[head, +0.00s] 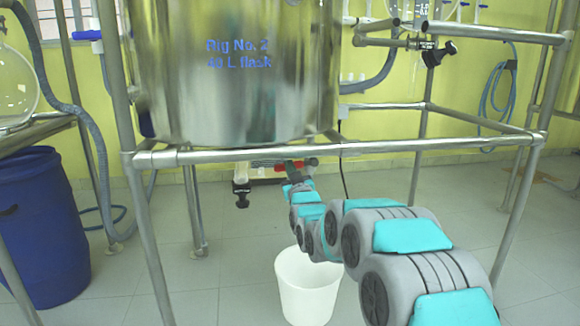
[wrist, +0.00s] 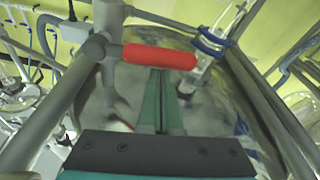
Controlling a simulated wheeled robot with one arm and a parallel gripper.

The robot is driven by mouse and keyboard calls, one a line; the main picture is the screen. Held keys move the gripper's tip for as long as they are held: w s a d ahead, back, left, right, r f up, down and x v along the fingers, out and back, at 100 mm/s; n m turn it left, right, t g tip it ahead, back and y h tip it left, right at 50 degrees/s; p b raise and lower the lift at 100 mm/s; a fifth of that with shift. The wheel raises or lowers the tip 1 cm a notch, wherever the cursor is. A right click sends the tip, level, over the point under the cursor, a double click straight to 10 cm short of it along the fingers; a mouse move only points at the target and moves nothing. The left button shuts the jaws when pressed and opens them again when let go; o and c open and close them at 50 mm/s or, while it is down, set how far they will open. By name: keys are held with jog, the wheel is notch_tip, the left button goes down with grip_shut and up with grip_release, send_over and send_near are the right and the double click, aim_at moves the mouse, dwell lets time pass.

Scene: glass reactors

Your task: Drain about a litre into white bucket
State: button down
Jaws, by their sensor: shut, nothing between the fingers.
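The white bucket (head: 306,290) stands on the tiled floor below the steel vessel, its upper right edge partly behind my arm. The steel vessel (head: 235,95) is marked "Rig No. 2" and "40 L flask". A red handle (wrist: 160,54) lies across the picture just beyond my fingertips in the wrist view; a bit of red also shows under the vessel (head: 311,161) in the head view. My gripper (wrist: 159,72) is shut and empty, its green fingers together, their tips at or just short of the red handle; I cannot tell if they touch. The bucket is not visible in the wrist view.
A metal frame (head: 250,155) surrounds the vessel, its front rail above my arm. A black knob (head: 241,195) hangs under the vessel to the left. A blue drum (head: 40,230) stands at far left. Floor around the bucket is clear.

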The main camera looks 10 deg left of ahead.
jog(key=shift+w+d+f+n+g+y+b, duration=0.1)
jog(key=shift+d+f+n+g+y+b, duration=0.05)
jog(key=shift+f+n, duration=0.6)
jog(key=shift+s+d+f+n+g+y+b, duration=0.1)
jog(key=shift+f+n+y, duration=0.1)
jog(key=shift+f+n, duration=0.6)
jog(key=shift+w+d+f+n+g+y+b, duration=0.15)
jog(key=shift+f+n, duration=0.3)
jog(key=shift+n, duration=0.6)
jog(key=shift+d+f, duration=0.1)
